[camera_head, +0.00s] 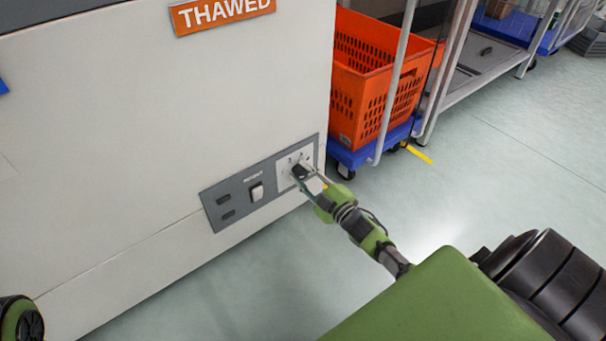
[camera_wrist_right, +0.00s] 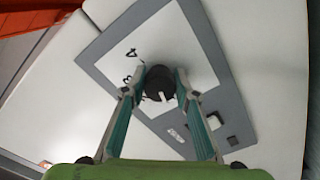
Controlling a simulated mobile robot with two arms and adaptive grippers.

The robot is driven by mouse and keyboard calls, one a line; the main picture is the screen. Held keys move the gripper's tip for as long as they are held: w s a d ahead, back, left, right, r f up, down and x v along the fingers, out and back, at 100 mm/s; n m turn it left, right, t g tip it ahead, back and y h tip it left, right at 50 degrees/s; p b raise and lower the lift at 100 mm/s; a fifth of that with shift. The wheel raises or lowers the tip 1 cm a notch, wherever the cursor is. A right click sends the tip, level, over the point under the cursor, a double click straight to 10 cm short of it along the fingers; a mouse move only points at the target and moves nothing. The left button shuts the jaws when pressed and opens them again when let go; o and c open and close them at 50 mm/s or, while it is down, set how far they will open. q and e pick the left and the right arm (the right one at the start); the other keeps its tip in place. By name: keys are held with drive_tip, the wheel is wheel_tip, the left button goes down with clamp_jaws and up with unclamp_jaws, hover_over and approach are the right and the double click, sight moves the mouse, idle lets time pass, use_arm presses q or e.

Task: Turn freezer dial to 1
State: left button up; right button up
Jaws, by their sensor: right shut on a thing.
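The white freezer (camera_head: 150,130) has a grey control panel (camera_head: 235,187) low on its front. The black dial (camera_head: 300,170) sits on a white plate at the panel's right end. My right gripper (camera_head: 303,175) reaches the dial from the lower right. In the right wrist view, the fingers are shut on the black dial (camera_wrist_right: 159,82), one on each side. A white mark on the dial faces down in that view. The digits 4 and 3 show on the plate; the other digits are hidden or too small to read.
A light rocker switch (camera_head: 257,192) and two dark slots sit left of the dial on the panel. An orange tote (camera_head: 362,85) on a blue wheeled cart (camera_head: 352,155) stands right of the freezer. The floor at right is clear.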

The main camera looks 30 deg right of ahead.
drive_tip(key=o, duration=1.1)
drive_tip(key=s, duration=0.8)
drive_tip(key=s+d, duration=0.1)
drive_tip(key=s, duration=0.3)
